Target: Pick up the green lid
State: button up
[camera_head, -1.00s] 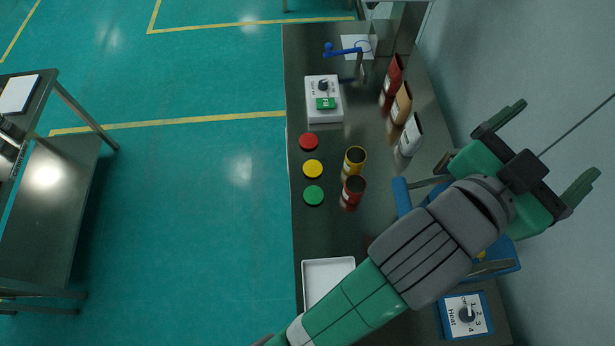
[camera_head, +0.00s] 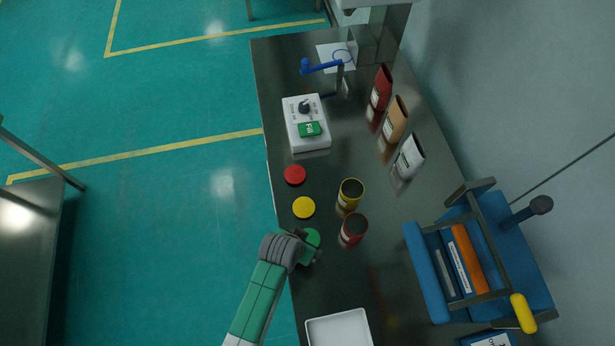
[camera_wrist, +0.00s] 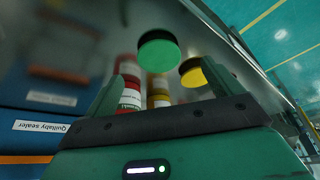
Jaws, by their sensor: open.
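The green lid (camera_head: 313,235) lies flat on the dark table at the near end of a row of lids, partly hidden by my gripper in the head view. In the wrist view the green lid (camera_wrist: 158,50) shows beyond the fingers, roughly centred between them and apart from them. My gripper (camera_wrist: 162,72) is open and empty. In the head view my gripper (camera_head: 308,252) is right by the lid; its fingers are hard to make out there.
A yellow lid (camera_head: 303,207) and a red lid (camera_head: 294,174) continue the row. A yellow can (camera_head: 350,194) and a red can (camera_head: 353,229) stand to the right. A white tray (camera_head: 340,330) lies at the front. A blue rack (camera_head: 427,272) stands at the right.

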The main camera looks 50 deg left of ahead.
aim_at(308, 239)
jog(key=x, duration=0.6)
jog(key=shift+w+b, duration=0.35)
jog(key=c, duration=1.1)
jog(key=shift+o, duration=0.2)
jog(key=shift+r, duration=0.15)
